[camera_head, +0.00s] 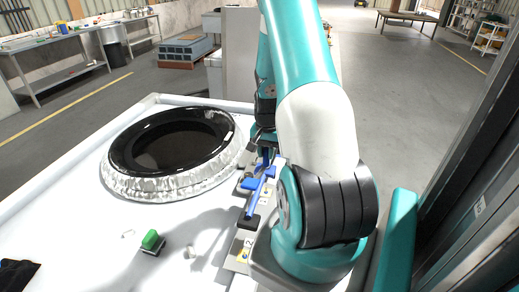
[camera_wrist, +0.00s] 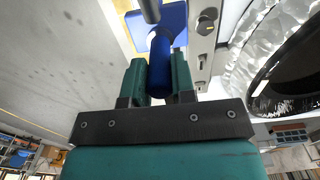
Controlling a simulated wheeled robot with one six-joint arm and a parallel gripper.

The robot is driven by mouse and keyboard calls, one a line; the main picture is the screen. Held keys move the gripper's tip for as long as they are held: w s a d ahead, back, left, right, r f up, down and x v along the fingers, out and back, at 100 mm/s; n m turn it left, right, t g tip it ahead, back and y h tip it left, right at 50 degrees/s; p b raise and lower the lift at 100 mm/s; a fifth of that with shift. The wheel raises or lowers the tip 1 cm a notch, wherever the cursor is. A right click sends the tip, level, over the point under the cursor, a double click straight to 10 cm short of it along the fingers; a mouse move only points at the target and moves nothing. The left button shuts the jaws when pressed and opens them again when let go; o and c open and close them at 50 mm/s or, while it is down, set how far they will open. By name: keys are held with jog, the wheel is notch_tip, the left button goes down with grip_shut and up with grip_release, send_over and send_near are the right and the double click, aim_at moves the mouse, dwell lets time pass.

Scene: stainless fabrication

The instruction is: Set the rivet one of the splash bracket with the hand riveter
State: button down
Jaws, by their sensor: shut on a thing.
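My gripper (camera_wrist: 160,80) is shut on the blue handle of the hand riveter (camera_wrist: 165,18). The riveter's wider blue body and a grey rod show beyond the fingers in the wrist view. A grey metal strip with holes and a dark round fastener, apparently the splash bracket (camera_wrist: 201,60), lies just right of the riveter there. I cannot tell whether the riveter touches it. In the head view, blue parts (camera_head: 257,187) show over the white worktop beside my arm; my gripper is largely hidden there. Rivet one cannot be made out.
A black round basin with a crinkled silver rim (camera_head: 118,186) sits on the white worktop (camera_head: 70,228), left of my arm. A green-topped block (camera_head: 150,240) stands near the front. The worktop's left side is mostly clear. Dark upright panels (camera_head: 470,190) stand at the right.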

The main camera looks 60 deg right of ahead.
aim_at(267, 167)
jog(key=shift+s, duration=0.1)
dwell(0.3)
jog(key=shift+f+b, duration=2.35)
jog(key=shift+f, duration=1.1)
jog(key=shift+f, duration=0.4)
jog(key=c, duration=0.9)
grip_release()
jog(key=shift+o, duration=0.2)
jog(key=shift+r+p, duration=3.3)
jog(key=shift+r, duration=1.2)
